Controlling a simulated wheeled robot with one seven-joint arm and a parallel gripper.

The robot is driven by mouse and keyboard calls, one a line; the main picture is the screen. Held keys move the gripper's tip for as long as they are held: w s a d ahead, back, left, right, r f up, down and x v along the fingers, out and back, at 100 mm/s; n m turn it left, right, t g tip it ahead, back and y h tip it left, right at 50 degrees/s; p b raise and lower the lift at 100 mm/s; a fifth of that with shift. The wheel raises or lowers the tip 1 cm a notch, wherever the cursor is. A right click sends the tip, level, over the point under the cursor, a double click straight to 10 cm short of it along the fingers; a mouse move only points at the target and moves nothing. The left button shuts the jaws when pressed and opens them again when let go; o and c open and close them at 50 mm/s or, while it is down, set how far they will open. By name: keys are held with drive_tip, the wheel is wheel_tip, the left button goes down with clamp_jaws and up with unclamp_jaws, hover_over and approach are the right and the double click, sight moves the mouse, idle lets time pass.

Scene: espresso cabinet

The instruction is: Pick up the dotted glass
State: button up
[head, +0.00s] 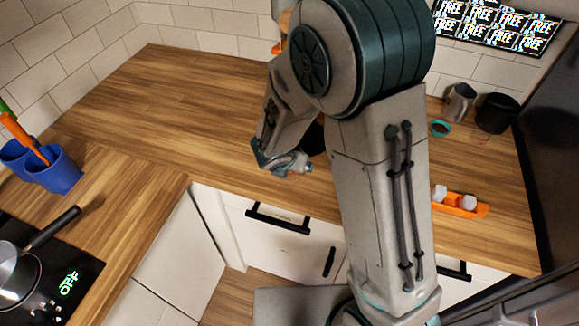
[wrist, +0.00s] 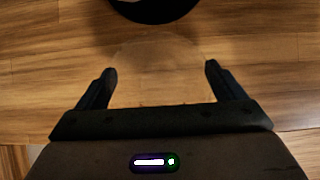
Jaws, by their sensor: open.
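In the wrist view, my gripper (wrist: 160,67) points at the wooden worktop with its two dark fingers spread apart. A faint, clear, rounded outline of what looks like a glass (wrist: 158,50) shows between and just beyond the fingertips. No dots can be made out on it, and I cannot tell whether the fingers touch it. In the head view, my arm covers the middle of the counter, and no clear glass can be picked out there.
A black round object (wrist: 158,8) sits just beyond the glass outline. On the counter are blue cups (head: 58,174) at left, an orange tray (head: 468,210) at right, and a metal jug (head: 460,103) and black pot (head: 497,113) at the back right. The left counter is mostly clear.

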drive_tip(key=c, duration=1.2)
drive_tip(key=shift+c, duration=0.4)
drive_tip(key=shift+r, duration=0.15)
